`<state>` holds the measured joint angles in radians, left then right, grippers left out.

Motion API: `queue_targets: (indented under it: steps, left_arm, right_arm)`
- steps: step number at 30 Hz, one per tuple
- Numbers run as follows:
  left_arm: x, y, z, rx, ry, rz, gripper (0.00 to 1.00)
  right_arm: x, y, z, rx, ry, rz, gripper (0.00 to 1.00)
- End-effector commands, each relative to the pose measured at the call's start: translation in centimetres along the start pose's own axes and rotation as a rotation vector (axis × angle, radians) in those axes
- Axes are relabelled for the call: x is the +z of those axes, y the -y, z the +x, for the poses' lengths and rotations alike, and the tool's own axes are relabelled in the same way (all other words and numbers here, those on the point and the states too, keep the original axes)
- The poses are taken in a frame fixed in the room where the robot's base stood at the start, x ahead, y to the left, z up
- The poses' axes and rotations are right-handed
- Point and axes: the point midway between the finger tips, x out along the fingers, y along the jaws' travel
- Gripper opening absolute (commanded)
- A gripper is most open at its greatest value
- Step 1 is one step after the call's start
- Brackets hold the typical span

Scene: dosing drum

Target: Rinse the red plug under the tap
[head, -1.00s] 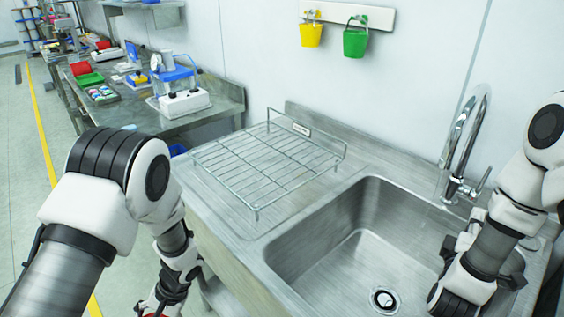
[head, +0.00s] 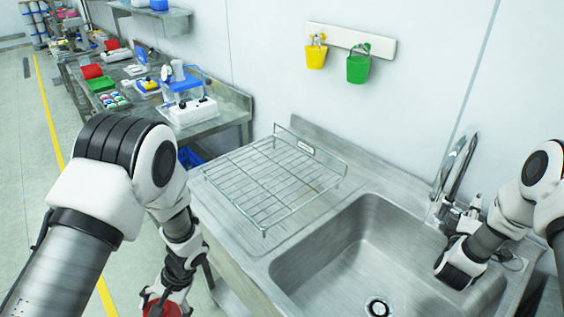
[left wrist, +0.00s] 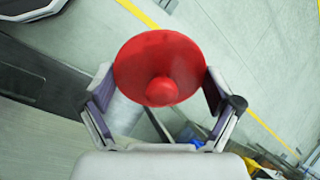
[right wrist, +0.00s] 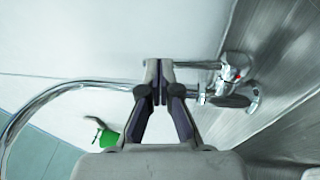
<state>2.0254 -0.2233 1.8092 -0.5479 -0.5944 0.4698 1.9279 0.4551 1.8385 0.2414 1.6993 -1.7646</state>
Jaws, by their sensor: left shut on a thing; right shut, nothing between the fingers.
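The red plug (head: 160,309) is in my left gripper (head: 165,296), low at the bottom of the head view, to the left of the sink unit. In the left wrist view the plug (left wrist: 160,68) shows as a wide red disc with a round knob, held between both fingers. The chrome tap (head: 455,172) stands at the back right of the sink (head: 345,245). My right gripper (right wrist: 160,66) is shut and empty, its tips close to the tap's lever (right wrist: 200,65); I cannot tell whether they touch. No water is visible.
A wire rack (head: 275,180) stands on the drainboard left of the basin. Yellow (head: 316,57) and green (head: 358,68) buckets hang on the wall. A bench with a white-and-blue device (head: 188,108) is behind. Open floor lies at left.

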Motion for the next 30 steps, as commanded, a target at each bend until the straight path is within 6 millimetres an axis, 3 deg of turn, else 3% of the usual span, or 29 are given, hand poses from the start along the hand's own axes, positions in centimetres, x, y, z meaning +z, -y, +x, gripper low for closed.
queue_targets:
  steps: [9, 16, 30]
  left_arm:
    - [0.0, 0.1, -0.1, 0.0, 0.0, 0.0, 0.59]
    - [0.9, 1.0, -2.4, 0.0, 0.0, 0.0, 0.59]
    - [0.8, 1.0, -2.3, 0.0, 0.0, 0.0, 0.59]
  right_arm:
    - [0.0, 0.0, 0.2, -0.002, 0.0, 0.001, 0.0]
    - [0.3, -0.8, 2.1, -0.081, 0.002, 0.017, 0.0]
    - [0.2, -0.7, 2.6, -0.069, 0.002, 0.02, 0.0]
